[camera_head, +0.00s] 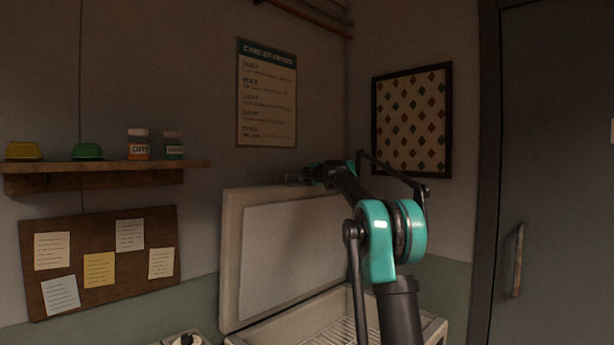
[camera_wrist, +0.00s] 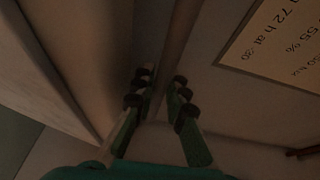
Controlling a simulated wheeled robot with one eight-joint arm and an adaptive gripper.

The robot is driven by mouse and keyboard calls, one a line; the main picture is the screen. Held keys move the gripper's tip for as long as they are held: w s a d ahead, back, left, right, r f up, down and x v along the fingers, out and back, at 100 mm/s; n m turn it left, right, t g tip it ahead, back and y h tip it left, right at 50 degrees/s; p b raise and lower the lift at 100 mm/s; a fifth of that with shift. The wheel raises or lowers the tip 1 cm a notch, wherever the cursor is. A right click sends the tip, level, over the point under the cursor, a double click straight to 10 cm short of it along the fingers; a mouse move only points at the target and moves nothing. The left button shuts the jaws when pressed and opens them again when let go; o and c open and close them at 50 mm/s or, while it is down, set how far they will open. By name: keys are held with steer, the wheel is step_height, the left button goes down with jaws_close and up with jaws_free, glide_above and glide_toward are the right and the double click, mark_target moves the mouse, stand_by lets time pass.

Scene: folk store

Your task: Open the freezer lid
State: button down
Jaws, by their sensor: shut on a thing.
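The freezer lid (camera_head: 285,250) is a pale panel with a lighter inner face. In the head view it stands raised, close to upright, at the back of the open freezer (camera_head: 325,322). My gripper (camera_head: 302,178) is at the lid's top edge, partly hidden by my arm. In the wrist view my gripper (camera_wrist: 161,90) has its dark-tipped green fingers on both sides of a narrow strip along the lid's edge. The lid (camera_wrist: 65,60) fills the left of that view. The exact contact is dim.
A wooden shelf (camera_head: 110,173) with jars and small containers and a corkboard (camera_head: 100,300) are on the left wall. A poster (camera_head: 267,110) hangs behind the lid, and a framed picture (camera_head: 411,120) hangs to its right. A grey door (camera_head: 560,180) is at the far right.

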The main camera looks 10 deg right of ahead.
steer(key=s+d+f, duration=0.2)
steer(key=s+d, duration=0.4)
steer(key=s, duration=0.2)
steer(key=shift+d, duration=0.15)
steer(key=c, duration=1.8)
jaws_free()
steer(key=shift+s, duration=0.1)
steer(key=v, duration=1.1)
steer(key=shift+s, duration=0.4)
steer(key=shift+d, duration=0.1)
